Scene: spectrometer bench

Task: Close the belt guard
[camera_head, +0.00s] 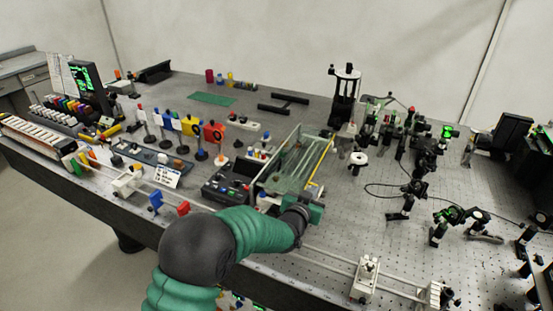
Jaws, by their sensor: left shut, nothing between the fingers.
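The belt guard (288,165) is a clear, greenish see-through cover near the middle of the bench. Its raised panel shows at an angle, with a yellow strip along its right side. My left gripper (308,204) is at the front end of the guard, in front of its lower right corner. Its fingers are shut with nothing between them. My arm hides part of the bench edge in front of the guard. I cannot tell whether the fingers touch the guard. My right gripper is not in view.
A dark control box (226,189) stands left of the guard. Colored filter mounts (190,127) stand farther left. A rail with a white carriage (365,279) runs along the front right. Optics mounts (440,225) and a loose cable fill the right side. A black stand (345,95) is behind.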

